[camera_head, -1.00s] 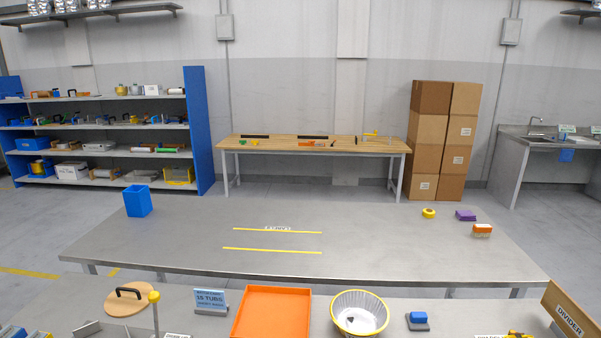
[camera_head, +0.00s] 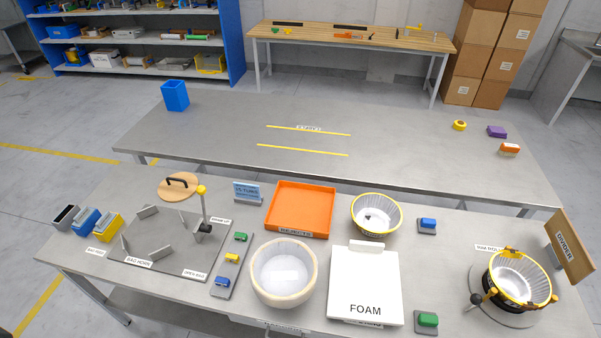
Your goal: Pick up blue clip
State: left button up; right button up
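A small blue clip (camera_head: 222,282) sits at the near end of a narrow grey strip (camera_head: 219,293) on the near table. A yellow clip (camera_head: 232,258) and a green clip (camera_head: 241,237) sit behind it on the same strip. Another small blue piece (camera_head: 428,223) rests on a grey pad to the right of the wire-like yellow-rimmed basket (camera_head: 376,215); I cannot tell if it is a clip too. Neither of my grippers is in view.
A round pale tub (camera_head: 284,272) stands just right of the strip. A grey plate with upright pieces (camera_head: 165,250) lies to its left. A white FOAM board (camera_head: 365,285), an orange tray (camera_head: 300,210) and a yellow-rimmed bowl fixture (camera_head: 519,280) share the near table (camera_head: 455,300).

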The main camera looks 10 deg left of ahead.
aim_at(219, 280)
jog(key=j+u, duration=0.15)
jog(key=u, duration=0.75)
jog(key=k, duration=1.2)
jog(key=j+z, duration=0.05)
jog(key=j, duration=0.05)
